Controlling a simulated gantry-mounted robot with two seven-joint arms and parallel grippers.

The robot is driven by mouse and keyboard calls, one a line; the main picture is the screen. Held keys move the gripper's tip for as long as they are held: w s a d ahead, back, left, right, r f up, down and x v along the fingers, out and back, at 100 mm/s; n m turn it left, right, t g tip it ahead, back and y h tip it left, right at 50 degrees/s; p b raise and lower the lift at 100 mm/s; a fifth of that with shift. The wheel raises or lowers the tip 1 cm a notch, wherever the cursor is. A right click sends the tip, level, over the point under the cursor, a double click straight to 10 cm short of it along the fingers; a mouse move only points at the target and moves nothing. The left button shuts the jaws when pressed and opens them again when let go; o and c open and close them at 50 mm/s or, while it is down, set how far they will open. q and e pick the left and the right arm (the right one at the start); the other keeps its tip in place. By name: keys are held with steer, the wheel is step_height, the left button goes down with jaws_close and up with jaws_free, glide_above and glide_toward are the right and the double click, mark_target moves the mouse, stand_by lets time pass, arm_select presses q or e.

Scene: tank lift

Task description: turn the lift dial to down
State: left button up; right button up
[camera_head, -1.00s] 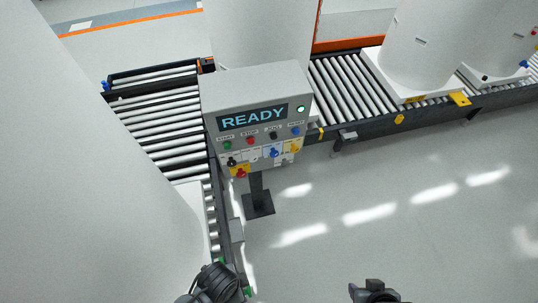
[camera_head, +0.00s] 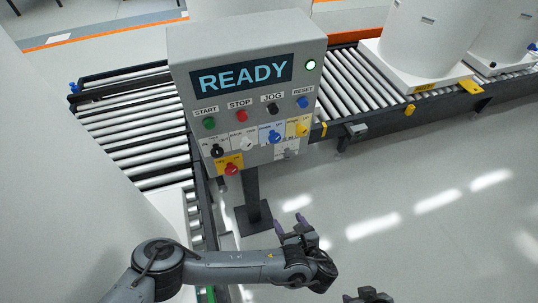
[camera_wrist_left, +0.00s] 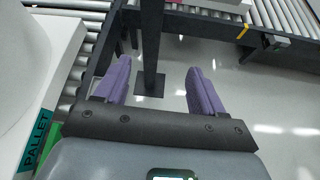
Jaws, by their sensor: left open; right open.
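The grey control panel (camera_head: 250,95) stands on a post, its screen reading READY. Its lower row holds a black dial (camera_head: 217,151), a white dial (camera_head: 247,144), a blue dial (camera_head: 274,137) and a yellow dial (camera_head: 302,130). The blue and yellow dials have UP labels; which one is the lift dial is too small to read. My left gripper (camera_head: 291,224) is open and empty, below and in front of the panel, apart from it. Its purple fingers also show in the left wrist view (camera_wrist_left: 158,75). My right gripper (camera_head: 368,296) is partly cut off at the bottom edge.
A red knob (camera_head: 231,169) on a yellow plate sits below the dials. Roller conveyors (camera_head: 125,130) run behind and beside the panel. White tanks (camera_head: 420,40) stand at the upper right. A large white body fills the left. The floor at right is clear.

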arm_select(q)
steer(key=w+a+r+t+y+b, duration=0.1)
steer(key=w+a+r+t+b, duration=0.2)
steer(key=w, duration=0.6)
steer(key=t+b, duration=0.3)
steer(key=b, duration=0.1)
glide_toward(275, 141)
steer(key=b+x, duration=0.2)
steer(key=x, duration=0.8)
steer(key=shift+w+r, duration=0.15)
steer(key=shift+w, duration=0.05)
arm_select(e)
step_height(275, 141, down, 12)
steer(key=shift+w+a+r, duration=0.15)
steer(key=shift+r, duration=0.1)
arm_select(q)
steer(key=c, duration=1)
